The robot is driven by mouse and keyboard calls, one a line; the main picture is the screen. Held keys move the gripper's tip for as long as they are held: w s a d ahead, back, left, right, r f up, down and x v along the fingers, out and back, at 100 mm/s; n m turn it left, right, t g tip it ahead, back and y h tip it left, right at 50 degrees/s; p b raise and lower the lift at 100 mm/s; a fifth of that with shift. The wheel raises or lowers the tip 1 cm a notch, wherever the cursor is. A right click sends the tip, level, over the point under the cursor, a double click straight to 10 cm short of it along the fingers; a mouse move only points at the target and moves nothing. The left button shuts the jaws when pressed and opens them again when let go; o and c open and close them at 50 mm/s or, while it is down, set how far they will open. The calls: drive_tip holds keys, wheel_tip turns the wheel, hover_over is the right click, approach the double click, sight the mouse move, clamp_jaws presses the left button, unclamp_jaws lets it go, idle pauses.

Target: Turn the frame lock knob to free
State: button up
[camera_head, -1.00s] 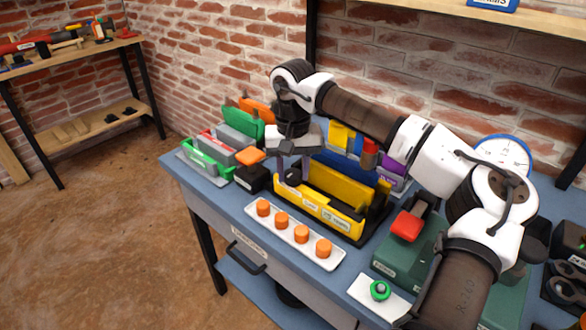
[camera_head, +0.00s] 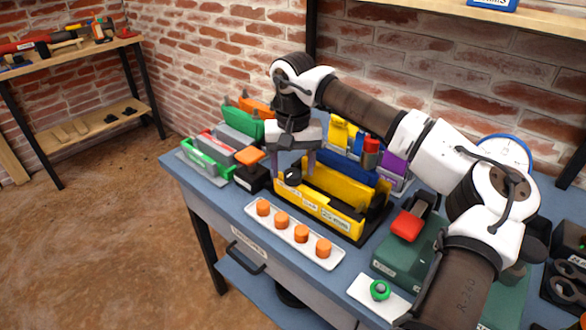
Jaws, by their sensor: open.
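A yellow frame (camera_head: 325,212) with small labels on its front stands on a dark base at the middle of the blue bench. A small black knob (camera_head: 292,177) shows at its left end. My gripper (camera_head: 297,170) points down over this end, open, with its two fingers apart. The left finger comes down close behind the knob and the right one beside the frame's left end. I cannot tell whether either finger touches the knob. The knob's setting and the small label print cannot be read.
A white tray (camera_head: 250,208) with several orange pegs lies in front of the frame. A black block with an orange top (camera_head: 249,157) stands close on the left. A green device with a red handle (camera_head: 407,226) is on the right. Colored holders stand behind.

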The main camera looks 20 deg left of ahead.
sight(293, 172)
wheel_tip(293, 172, up, 13)
drive_tip(key=shift+f, duration=0.15)
idle(0.5)
